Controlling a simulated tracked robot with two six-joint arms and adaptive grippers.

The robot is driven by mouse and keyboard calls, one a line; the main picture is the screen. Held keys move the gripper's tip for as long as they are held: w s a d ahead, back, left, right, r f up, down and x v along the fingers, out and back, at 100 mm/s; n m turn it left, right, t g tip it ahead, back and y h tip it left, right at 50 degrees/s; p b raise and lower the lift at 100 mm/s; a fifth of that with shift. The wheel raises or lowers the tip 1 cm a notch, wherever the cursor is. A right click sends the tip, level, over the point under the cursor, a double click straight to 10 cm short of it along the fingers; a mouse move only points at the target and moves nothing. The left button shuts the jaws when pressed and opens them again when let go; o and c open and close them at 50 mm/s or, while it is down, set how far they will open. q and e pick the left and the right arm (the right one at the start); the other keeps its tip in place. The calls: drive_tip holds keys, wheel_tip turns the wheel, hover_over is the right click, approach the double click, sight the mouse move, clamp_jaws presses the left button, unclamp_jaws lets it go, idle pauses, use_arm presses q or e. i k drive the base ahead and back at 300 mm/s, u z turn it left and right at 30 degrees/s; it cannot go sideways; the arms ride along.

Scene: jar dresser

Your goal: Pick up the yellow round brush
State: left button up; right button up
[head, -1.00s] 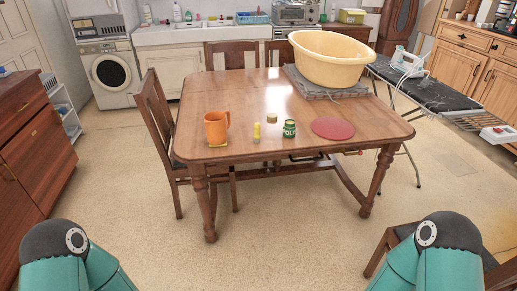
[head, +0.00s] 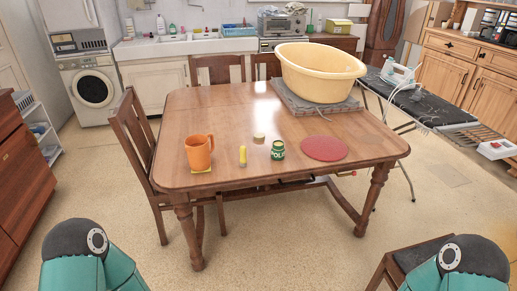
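A small upright yellow item (head: 243,157) stands near the front edge of the wooden table (head: 215,110). A small, round, tan or yellowish item (head: 259,136) sits just behind it. Both are too small in the head view for me to tell which is the yellow round brush. A green jar with white lettering (head: 278,150) stands to the right of the yellow item. Only upper parts of my two arms show at the bottom corners, well short of the table. Neither of my grippers is in view.
An orange mug (head: 198,152) stands on a yellow square at the table's front left. A red round mat (head: 324,148) lies at right. A yellow basin (head: 320,75) sits behind it on a grey pad. Chairs stand at the left (head: 133,130) and front right (head: 412,262). Floor before the table is clear.

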sight(242, 150)
drive_tip(key=u, duration=0.2)
drive_tip(key=i, duration=1.45)
drive_tip(key=u, duration=0.75)
drive_tip(key=k, duration=0.85)
drive_tip(key=u, duration=0.1)
drive_tip(key=i, duration=0.9)
drive_tip(key=z, duration=0.05)
